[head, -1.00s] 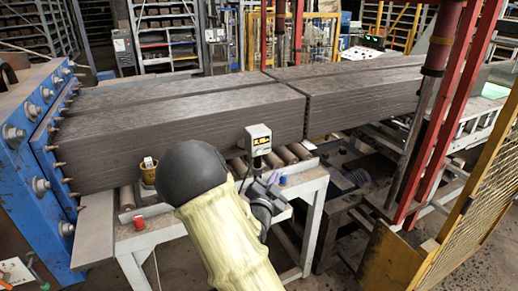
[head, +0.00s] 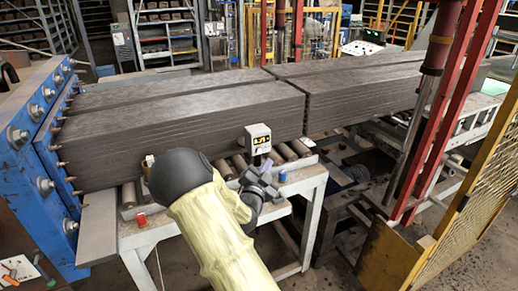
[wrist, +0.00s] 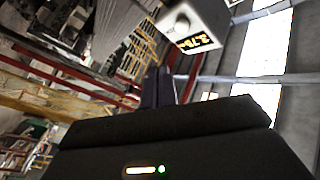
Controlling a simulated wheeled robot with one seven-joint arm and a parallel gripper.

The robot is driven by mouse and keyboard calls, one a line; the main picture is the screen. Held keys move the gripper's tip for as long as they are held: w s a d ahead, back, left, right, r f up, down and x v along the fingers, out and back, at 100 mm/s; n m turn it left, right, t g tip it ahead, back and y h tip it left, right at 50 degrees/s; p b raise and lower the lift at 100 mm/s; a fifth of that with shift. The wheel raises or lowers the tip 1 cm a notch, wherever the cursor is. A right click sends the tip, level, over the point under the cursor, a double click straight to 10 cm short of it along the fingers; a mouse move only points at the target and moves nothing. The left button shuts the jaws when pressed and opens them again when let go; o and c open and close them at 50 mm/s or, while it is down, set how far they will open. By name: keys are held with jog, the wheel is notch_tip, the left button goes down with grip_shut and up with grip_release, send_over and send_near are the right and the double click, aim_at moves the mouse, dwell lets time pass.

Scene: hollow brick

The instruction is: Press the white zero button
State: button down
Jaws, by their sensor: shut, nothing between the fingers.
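A small pale box (head: 257,139) with a lit yellow digital display stands on a short post at the front edge of the roller table. In the wrist view the box (wrist: 205,18) is tilted at the top, with its display and a round button-like part on the same face. I cannot tell whether that part is the white zero button. My gripper (head: 266,166) is just below and in front of the box in the head view, with a small apparent gap. Its dark fingers (wrist: 158,88) are together and empty, below the box in the wrist view.
Long dark clay columns (head: 180,128) lie behind the box. The roller table (head: 310,178) has a red cap (head: 141,220) and a blue cap (head: 282,176) on it. A blue bolted die frame (head: 40,150) stands at left; red posts (head: 445,110) and a yellow mesh guard (head: 470,210) are at right.

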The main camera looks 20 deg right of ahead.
aim_at(259, 151)
jog(key=shift+w+a+b, duration=0.1)
jog(key=shift+w+b, duration=0.2)
jog(key=shift+w, duration=1.7)
dwell(0.4)
jog(key=shift+w+b, duration=0.4)
jog(key=shift+b, duration=0.05)
jog(key=shift+w+b, duration=0.3)
jog(key=shift+w, duration=0.1)
dwell(0.8)
jog(key=shift+s+b, duration=0.55)
jog(key=shift+s, duration=0.3)
